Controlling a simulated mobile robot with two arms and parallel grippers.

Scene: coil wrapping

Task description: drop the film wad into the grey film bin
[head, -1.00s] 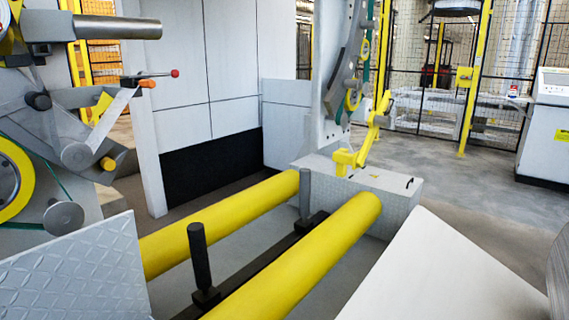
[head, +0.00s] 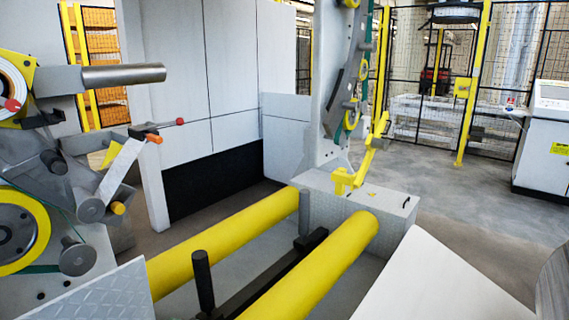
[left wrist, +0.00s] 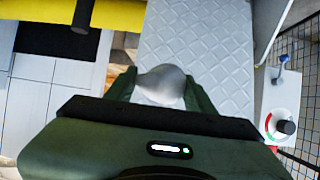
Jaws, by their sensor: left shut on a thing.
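The film wad (left wrist: 161,82) is a pale, whitish-grey lump in the left wrist view. My left gripper (left wrist: 160,88) is shut on it, one dark green finger on either side. Behind the wad in that view is a light grey diamond-plate surface. Neither my left gripper nor my right gripper shows in the head view. I see nothing in the frames that I can tell is the grey film bin.
Two yellow rollers (head: 312,265) run across the head view, with dark upright posts (head: 203,280) by them. A diamond-plate panel (head: 95,297) stands at lower left. A white control cabinet (head: 543,130) is at right. Open grey floor (head: 450,185) lies before the mesh fence.

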